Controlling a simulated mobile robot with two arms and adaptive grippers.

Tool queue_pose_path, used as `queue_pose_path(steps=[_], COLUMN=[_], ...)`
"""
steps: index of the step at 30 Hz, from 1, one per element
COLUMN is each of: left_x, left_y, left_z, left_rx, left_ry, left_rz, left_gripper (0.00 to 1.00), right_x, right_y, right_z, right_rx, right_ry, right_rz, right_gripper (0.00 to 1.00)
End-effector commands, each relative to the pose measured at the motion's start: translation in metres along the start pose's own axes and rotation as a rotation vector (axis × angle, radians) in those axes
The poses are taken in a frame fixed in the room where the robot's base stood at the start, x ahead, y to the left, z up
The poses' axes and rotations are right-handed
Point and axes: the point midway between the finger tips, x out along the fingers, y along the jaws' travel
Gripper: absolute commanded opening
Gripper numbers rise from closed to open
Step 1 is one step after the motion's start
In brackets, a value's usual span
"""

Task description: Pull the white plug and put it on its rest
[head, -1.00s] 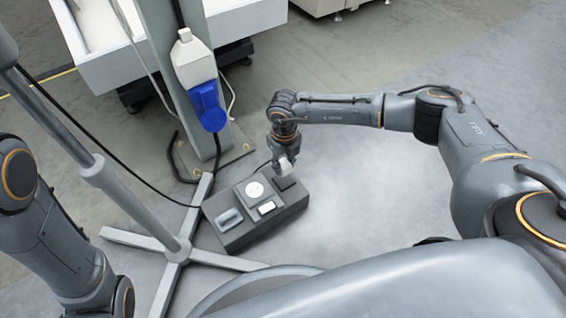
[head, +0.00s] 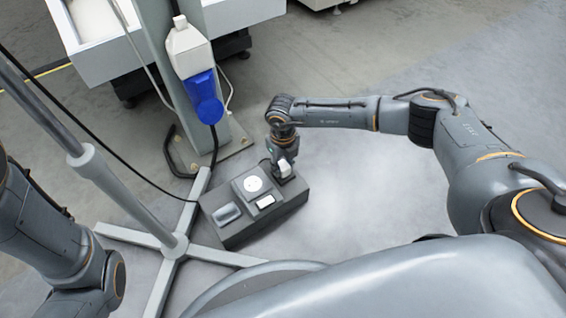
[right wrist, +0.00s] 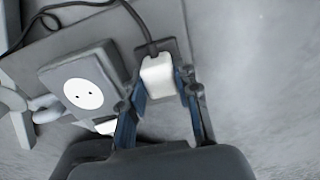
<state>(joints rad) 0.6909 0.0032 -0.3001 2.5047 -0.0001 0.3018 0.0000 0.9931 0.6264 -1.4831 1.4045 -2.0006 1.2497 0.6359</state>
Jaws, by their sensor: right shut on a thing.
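The white plug (head: 285,168) is between the fingers of my right gripper (head: 283,163), which is shut on it. The right wrist view shows the plug (right wrist: 158,76) with its dark cord running up from it. It is over the dark square rest (right wrist: 178,52) at the block's far right corner, low against it; whether it touches is hard to tell.
The dark block (head: 262,226) lies on the floor and also bears a white rectangular piece (head: 265,201) and a grey handle-like piece (head: 227,213). A stand with crossed feet (head: 165,244) is close at left. A post with a blue connector (head: 205,97) rises behind. Floor right is clear.

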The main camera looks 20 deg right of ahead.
Motion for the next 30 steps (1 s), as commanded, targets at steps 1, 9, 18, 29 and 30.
queue_pose_path(steps=[1,9,18,29,30], left_x=[0.001,0.003,0.002,0.0,0.0], left_y=[0.0,0.0,0.0,-0.001,-0.001], left_z=[-0.002,-0.003,0.001,0.002,0.002], left_rx=[0.0,0.0,-0.001,0.0,0.0], left_ry=[0.006,0.014,0.004,-0.002,-0.001], left_rz=[0.0,0.0,-0.001,-0.003,-0.002], left_gripper=[0.4,0.4,0.4,0.4,0.4], right_x=[0.002,0.001,0.001,-0.004,-0.008], right_y=[0.0,0.0,0.0,0.0,0.0], right_z=[0.0,0.0,0.0,0.001,0.001], right_rx=[0.0,0.0,0.0,0.0,0.0], right_ry=[-0.001,-0.001,-0.001,-0.001,-0.002], right_rz=[0.0,0.0,0.0,0.0,0.0], right_gripper=[0.0,0.0,0.57,0.57,0.57])
